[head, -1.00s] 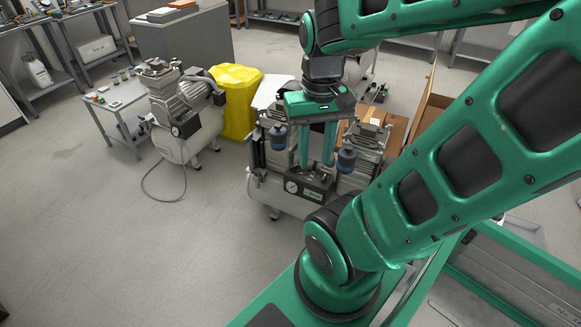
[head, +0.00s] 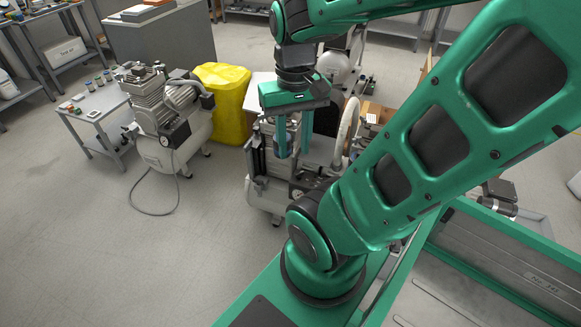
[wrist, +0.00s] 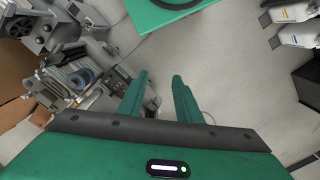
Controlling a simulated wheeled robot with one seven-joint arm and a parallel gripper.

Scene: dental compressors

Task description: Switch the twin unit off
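The twin unit (head: 264,194) is the compressor low in the middle of the head view, behind my arm. My arm covers much of its right half. A round gauge (head: 297,194) shows at its front; I cannot make out a switch. My gripper (head: 293,154) points down in front of or above the unit, its two fingers apart with nothing held. The depth gap to the unit is unclear. In the wrist view the fingers (wrist: 160,76) are apart over grey floor, and machine parts with a blue ring (wrist: 84,77) lie left of them, probably the twin unit.
A small table (head: 92,110) holds small items. Cardboard (head: 378,112) lies behind my arm. The floor at front left is clear.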

